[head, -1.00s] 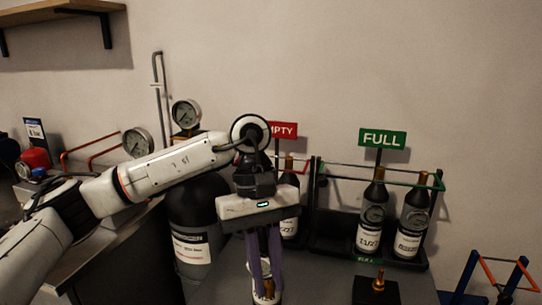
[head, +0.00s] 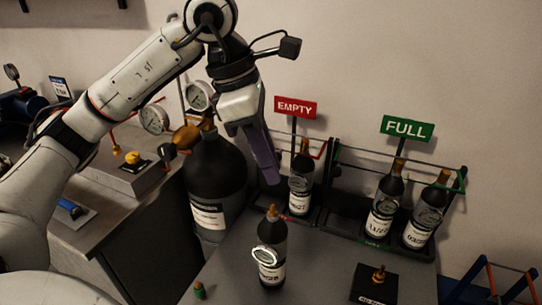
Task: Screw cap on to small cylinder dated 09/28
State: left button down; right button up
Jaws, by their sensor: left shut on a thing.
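A small dark cylinder (head: 271,240) with a brass top stands upright on the grey table in the head view. A small green cap-like piece with a brass tip (head: 199,290) is on the table at the front left. My right gripper is out of view.
One cylinder (head: 301,183) stands under the EMPTY sign (head: 295,107). Two cylinders (head: 385,205) (head: 424,215) stand under the FULL sign (head: 407,128). A large dark tank (head: 216,175) is behind on the left. A black block with a brass fitting (head: 375,284) sits front right.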

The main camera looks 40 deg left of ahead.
pick_arm(q)
jog(key=shift+f, duration=0.1)
jog(key=b, duration=0.4)
send_over(273, 207)
jog(key=shift+a+f, duration=0.2)
jog(key=shift+f, duration=1.05)
jog(key=shift+a+f, duration=0.2)
jog(key=shift+f, duration=1.05)
jog(key=shift+f+m+b, duration=0.2)
jog(key=shift+m+b, duration=0.1)
jog(key=shift+b, duration=0.1)
jog(key=shift+f+b, duration=0.75)
jog(key=shift+f, duration=0.15)
jog(key=shift+f, duration=0.25)
jog(key=m, duration=0.2)
jog(key=m+g, duration=0.1)
jog(key=m, duration=0.2)
jog(key=shift+g+h, duration=0.3)
